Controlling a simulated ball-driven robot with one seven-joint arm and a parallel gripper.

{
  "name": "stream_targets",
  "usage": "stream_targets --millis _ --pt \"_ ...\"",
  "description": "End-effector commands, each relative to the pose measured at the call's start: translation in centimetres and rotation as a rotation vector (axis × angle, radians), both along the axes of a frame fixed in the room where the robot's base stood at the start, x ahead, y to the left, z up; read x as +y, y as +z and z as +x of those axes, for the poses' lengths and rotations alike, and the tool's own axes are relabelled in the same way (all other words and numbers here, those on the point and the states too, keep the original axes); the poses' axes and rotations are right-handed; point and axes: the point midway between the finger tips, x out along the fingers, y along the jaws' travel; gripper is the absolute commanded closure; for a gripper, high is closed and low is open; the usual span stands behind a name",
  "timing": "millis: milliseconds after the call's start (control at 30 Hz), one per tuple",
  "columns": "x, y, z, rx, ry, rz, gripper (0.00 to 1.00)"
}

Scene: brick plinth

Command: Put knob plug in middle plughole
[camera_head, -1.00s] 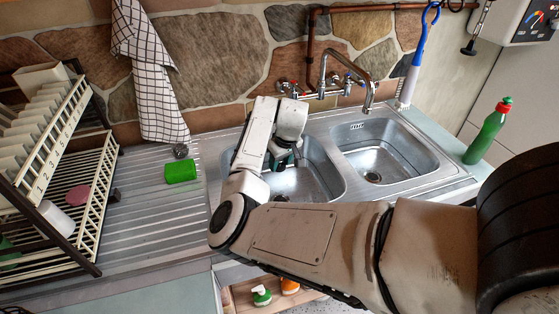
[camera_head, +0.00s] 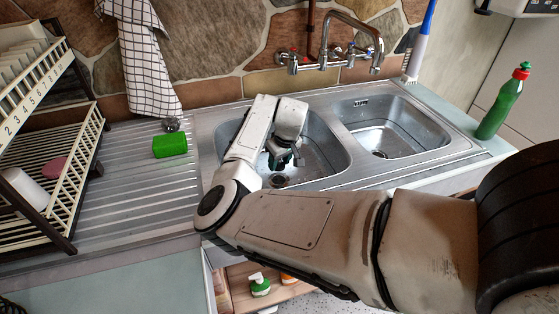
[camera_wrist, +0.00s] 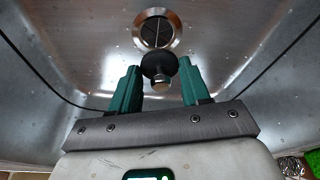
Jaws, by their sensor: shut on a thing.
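The knob plug (camera_wrist: 157,66) is a dark round disc with a small metal knob, seen in the wrist view between the teal fingers. My gripper (camera_wrist: 160,72) is shut on it. A round metal plughole (camera_wrist: 157,32) lies just beyond the plug in the wrist view, and the plug overlaps its near edge in the picture. The plug looks apart from the hole, but the height between them is hard to tell. In the head view my gripper (camera_head: 285,161) is inside the left basin (camera_head: 325,165), close to its plughole (camera_head: 278,181). The plug cannot be made out there.
The right basin (camera_head: 410,130) has its own plughole (camera_head: 380,153). The tap (camera_head: 352,18) stands behind the basins. A green sponge (camera_head: 170,146) and a metallic ball (camera_head: 171,124) lie on the drainboard. A dish rack (camera_head: 50,150) stands left, a green bottle (camera_head: 502,103) right.

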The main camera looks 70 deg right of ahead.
Motion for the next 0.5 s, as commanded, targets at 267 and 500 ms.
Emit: stream_targets --millis 267,500 --pt "0.0 -3.2 -0.1 0.002 0.001 -0.002 0.83" --pt "0.0 -4.8 0.0 0.001 0.002 -0.001 0.83"
